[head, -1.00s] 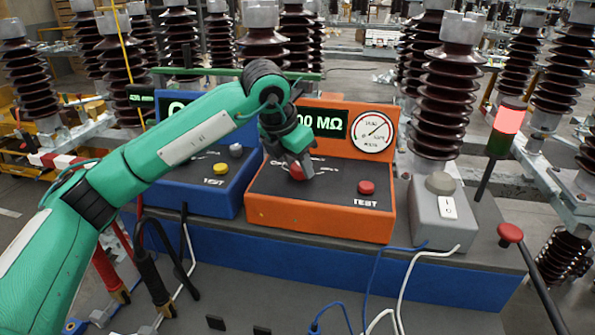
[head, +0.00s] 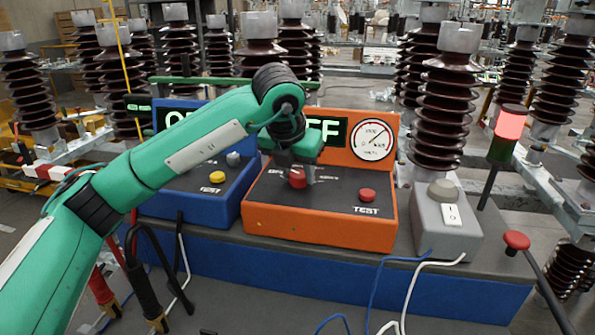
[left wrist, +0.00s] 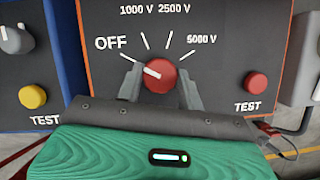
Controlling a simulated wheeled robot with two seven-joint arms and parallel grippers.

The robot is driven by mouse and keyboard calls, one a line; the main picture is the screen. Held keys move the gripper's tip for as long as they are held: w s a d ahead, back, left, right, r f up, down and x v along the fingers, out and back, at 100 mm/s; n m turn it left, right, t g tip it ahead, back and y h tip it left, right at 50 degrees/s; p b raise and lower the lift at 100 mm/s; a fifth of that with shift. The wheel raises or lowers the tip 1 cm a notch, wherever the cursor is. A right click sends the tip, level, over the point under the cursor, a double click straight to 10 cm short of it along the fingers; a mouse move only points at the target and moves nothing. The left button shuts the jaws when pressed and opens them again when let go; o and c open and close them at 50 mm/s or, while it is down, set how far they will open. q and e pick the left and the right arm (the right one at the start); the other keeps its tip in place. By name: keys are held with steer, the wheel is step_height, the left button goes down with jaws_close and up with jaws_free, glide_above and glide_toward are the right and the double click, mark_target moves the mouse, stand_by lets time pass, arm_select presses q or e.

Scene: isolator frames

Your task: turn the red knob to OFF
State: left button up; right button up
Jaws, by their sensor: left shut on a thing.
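The red knob (head: 297,178) stands on the sloped panel of the orange tester (head: 318,226). In the left wrist view the knob (left wrist: 160,76) has a white pointer mark aimed up and left, toward the OFF label (left wrist: 111,43). My left gripper (head: 299,168) is shut on the knob, with one finger on each side of it (left wrist: 160,80). The tester's display (head: 330,131) is partly hidden by my left arm; the letters FF show. My right gripper is in neither view.
A red TEST button (head: 367,195) sits right of the knob. A blue tester (head: 187,196) with a yellow button (head: 212,176) stands to the left.

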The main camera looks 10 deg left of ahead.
arm_select(q)
steer(key=o, duration=1)
steer(key=v, duration=1.3)
steer(key=shift+r, duration=0.4)
steer(key=shift+s, duration=0.1)
